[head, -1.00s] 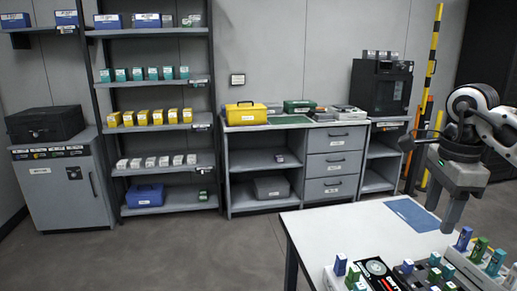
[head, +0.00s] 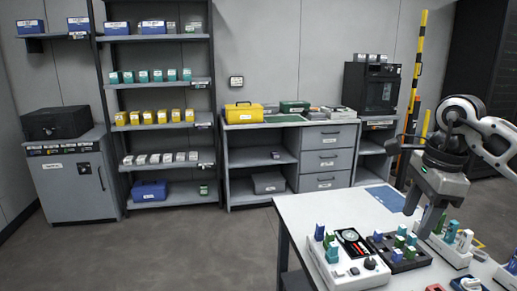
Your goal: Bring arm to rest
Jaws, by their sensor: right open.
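My right arm comes in from the right edge. Its gripper (head: 421,213) points down with its fingers apart, above the right part of the white table (head: 310,208). I see nothing between the fingers. The fingertips appear close to the small coloured pieces at the table's right side, but I cannot tell the height between them. My left gripper is not in view.
On the table are a white device (head: 338,273) with a round dial, a dark tray (head: 413,265) of blue and green pieces, and a blue mat (head: 386,198). Shelving (head: 158,84) and a grey workbench (head: 256,165) stand behind. The floor at the left is clear.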

